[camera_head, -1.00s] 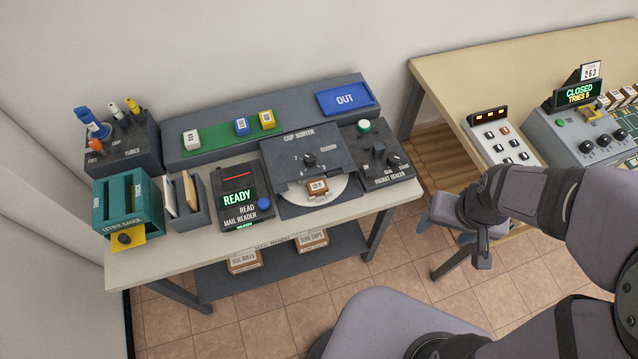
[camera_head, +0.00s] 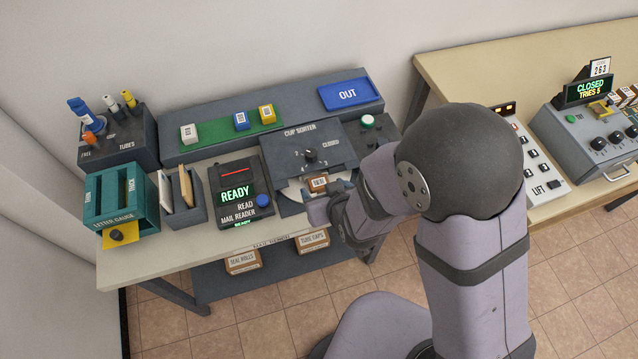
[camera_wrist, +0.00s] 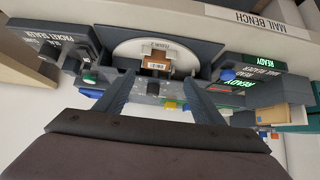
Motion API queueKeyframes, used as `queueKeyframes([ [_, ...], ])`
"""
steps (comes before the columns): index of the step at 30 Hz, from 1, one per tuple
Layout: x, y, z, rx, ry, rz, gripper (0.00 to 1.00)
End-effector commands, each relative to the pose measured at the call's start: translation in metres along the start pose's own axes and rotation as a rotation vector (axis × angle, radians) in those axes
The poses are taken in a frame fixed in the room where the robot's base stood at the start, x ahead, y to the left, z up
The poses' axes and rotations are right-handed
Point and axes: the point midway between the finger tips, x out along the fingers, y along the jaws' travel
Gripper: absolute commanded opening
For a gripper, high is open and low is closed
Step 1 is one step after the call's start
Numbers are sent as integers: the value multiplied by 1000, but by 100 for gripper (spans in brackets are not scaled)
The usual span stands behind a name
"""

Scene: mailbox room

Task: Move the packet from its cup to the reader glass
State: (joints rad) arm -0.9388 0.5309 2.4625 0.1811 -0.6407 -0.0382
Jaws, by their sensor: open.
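The packet (camera_head: 318,182) is a small brown box with a white label. It sits on the pale round plate (camera_head: 291,190) of the cup sorter (camera_head: 305,150); the cup under it is hard to make out. In the wrist view the packet (camera_wrist: 157,61) lies just beyond and between the fingertips. My gripper (camera_head: 328,196) is open and empty, close to the packet on its near side; its fingers show in the wrist view (camera_wrist: 159,80). The mail reader (camera_head: 240,192) stands left of the sorter, with a dark glass and red line (camera_head: 233,173), reading READY.
The packet sealer (camera_head: 368,122) stands right of the sorter, partly hidden by my arm. The letter holder (camera_head: 185,200) and teal letter gauge (camera_head: 120,205) stand left of the reader. Behind is a raised shelf with a green strip (camera_head: 215,131) and blue OUT tray (camera_head: 345,94).

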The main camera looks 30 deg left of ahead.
Motion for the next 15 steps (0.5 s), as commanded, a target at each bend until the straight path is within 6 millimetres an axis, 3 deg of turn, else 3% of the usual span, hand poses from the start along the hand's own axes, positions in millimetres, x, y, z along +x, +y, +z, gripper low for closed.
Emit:
queueKeyframes([
  [15, 20, 1, 0, 1, -1, 0, 62],
])
